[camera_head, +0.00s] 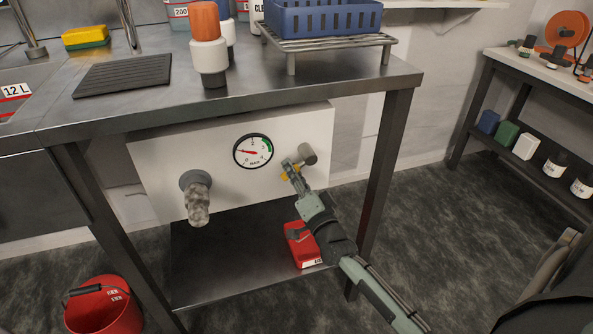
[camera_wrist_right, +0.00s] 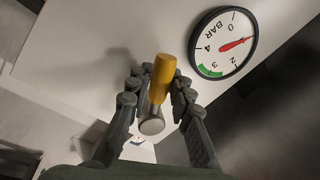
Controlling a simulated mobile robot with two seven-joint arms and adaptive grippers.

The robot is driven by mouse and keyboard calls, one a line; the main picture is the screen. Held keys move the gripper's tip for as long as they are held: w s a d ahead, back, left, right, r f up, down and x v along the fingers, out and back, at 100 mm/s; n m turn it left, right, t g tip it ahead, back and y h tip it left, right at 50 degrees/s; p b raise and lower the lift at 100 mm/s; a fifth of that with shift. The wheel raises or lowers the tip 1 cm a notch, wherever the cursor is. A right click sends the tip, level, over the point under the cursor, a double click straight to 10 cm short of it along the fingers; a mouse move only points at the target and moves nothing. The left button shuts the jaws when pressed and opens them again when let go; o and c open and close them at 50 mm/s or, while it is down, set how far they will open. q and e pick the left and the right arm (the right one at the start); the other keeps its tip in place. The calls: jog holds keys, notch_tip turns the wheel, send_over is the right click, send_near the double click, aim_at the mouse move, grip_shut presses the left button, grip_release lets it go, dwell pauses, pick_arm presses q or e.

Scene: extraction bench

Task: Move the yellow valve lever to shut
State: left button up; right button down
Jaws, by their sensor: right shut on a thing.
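The yellow valve lever (camera_head: 287,177) is on the right part of a white panel (camera_head: 160,165) under the bench, beside a grey valve fitting (camera_head: 307,153). My right gripper (camera_head: 293,170) covers most of the lever in the head view. In the right wrist view the yellow lever (camera_wrist_right: 163,75) lies between the fingers of my right gripper (camera_wrist_right: 155,95), which is shut on it. A round grey metal end (camera_wrist_right: 152,126) shows below the yellow part. My left gripper is not in view.
A pressure gauge (camera_head: 253,151) with a red needle and green band sits left of the lever. A hose stub (camera_head: 197,198) sticks out farther left. A red container (camera_head: 303,245) stands on the lower shelf (camera_head: 220,260) below the gripper. A bench leg (camera_head: 386,165) is to the right.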

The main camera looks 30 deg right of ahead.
jog(key=m, duration=0.1)
jog(key=r+m+h, duration=0.1)
jog(key=m, duration=0.1)
jog(key=a+r+m+p, duration=0.1)
jog(key=m, duration=0.1)
jog(key=shift+w+r+m+h, duration=0.1)
jog(key=shift+r+m+h, duration=0.25)
jog(key=shift+m, duration=0.45)
jog(key=shift+r+m+h, duration=0.1)
jog(key=shift+m+h, duration=0.15)
jog(key=shift+m, duration=0.45)
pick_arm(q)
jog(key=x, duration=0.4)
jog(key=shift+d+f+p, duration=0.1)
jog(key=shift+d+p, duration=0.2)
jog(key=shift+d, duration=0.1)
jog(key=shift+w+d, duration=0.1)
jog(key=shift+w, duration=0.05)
pick_arm(e)
jog(key=shift+r, duration=0.1)
jog(key=c, duration=1.4)
grip_release()
jog(key=shift+o, duration=0.4)
jog(key=v, duration=1.2)
